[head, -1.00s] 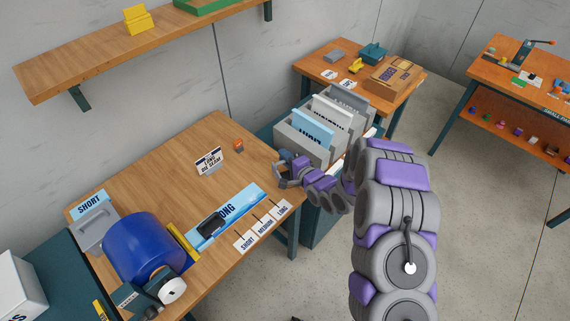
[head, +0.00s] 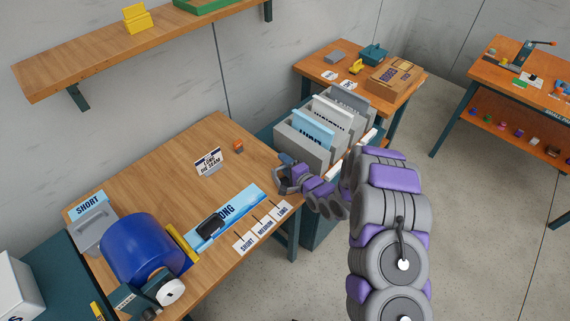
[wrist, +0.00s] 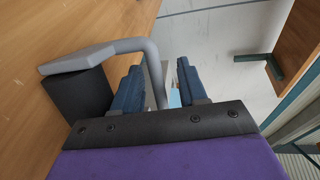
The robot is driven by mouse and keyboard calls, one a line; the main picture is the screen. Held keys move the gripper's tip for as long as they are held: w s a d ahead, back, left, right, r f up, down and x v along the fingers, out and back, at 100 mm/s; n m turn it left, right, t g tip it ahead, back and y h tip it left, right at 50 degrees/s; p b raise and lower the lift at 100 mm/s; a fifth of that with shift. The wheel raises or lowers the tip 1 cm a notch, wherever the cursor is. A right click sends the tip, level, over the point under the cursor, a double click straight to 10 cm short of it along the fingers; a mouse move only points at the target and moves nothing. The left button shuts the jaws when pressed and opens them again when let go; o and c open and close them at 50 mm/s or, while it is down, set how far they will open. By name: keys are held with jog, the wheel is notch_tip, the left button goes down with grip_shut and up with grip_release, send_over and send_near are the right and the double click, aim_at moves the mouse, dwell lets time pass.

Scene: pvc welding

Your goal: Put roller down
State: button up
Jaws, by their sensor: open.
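My gripper (head: 288,172) is at the right end of the wooden table, beside the grey bins. In the wrist view its two blue fingers (wrist: 162,92) are apart. A grey bent rod (wrist: 155,72) runs through the gap, close to the left finger. It leads toward a black block (wrist: 80,95) with a flat grey top at the left, over or on the wood. This looks like the roller, but I cannot be sure. Whether it touches the table or a finger is unclear.
The table (head: 165,170) has clear wood at its middle. A "LONG" mat (head: 240,205) with a black object (head: 210,227) lies at its front, near a blue drum (head: 140,248). A small sign (head: 208,160) and orange block (head: 238,146) stand behind. Grey bins (head: 300,152) stand right.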

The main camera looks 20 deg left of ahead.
jog(key=shift+d, duration=0.1)
jog(key=p+v, duration=0.2)
jog(key=v, duration=1)
jog(key=shift+w, duration=0.1)
